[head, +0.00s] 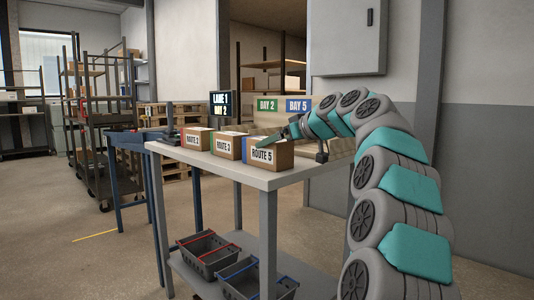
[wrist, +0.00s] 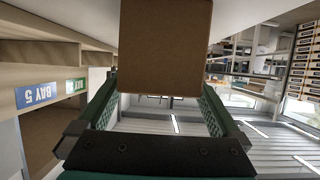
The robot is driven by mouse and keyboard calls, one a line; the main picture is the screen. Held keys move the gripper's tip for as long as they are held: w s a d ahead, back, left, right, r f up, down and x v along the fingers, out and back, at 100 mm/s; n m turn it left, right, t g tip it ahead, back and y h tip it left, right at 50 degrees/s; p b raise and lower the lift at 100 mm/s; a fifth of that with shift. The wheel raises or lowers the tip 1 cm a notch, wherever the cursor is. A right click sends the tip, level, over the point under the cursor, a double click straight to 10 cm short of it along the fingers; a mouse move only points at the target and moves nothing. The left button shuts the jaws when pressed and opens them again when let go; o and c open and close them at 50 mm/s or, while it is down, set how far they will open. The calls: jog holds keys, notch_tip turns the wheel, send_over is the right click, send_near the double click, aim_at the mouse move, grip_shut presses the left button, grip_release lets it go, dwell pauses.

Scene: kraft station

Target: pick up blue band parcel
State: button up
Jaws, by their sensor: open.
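Three brown parcels stand in a row on the grey table (head: 284,179) in the head view. They are labelled ROUTE 2 (head: 193,141), ROUTE 3 (head: 223,149) and ROUTE 5 (head: 262,155). My gripper (head: 275,138) is at the top rear of the ROUTE 5 parcel. In the wrist view a plain brown box face (wrist: 165,45) fills the top middle, at the tips of my green fingers. The fingers are open; whether they touch the box is not clear.
Two dark bins, one red-rimmed (head: 207,252) and one blue-rimmed (head: 255,280), sit on the lower shelf. BAY 2 (head: 267,105) and BAY 5 (head: 299,105) signs stand behind the table. A dark screen (head: 222,104) stands at the table's back. Floor at left is open.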

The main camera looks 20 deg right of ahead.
jog(key=x, duration=0.4)
jog(key=c, duration=1.5)
jog(key=shift+o, duration=0.2)
jog(key=shift+w+d+r+p, duration=0.1)
jog(key=shift+r+p, duration=1)
jog(key=shift+r, duration=2.1)
jog(key=shift+r+p, duration=1.4)
jog(key=shift+r, duration=0.45)
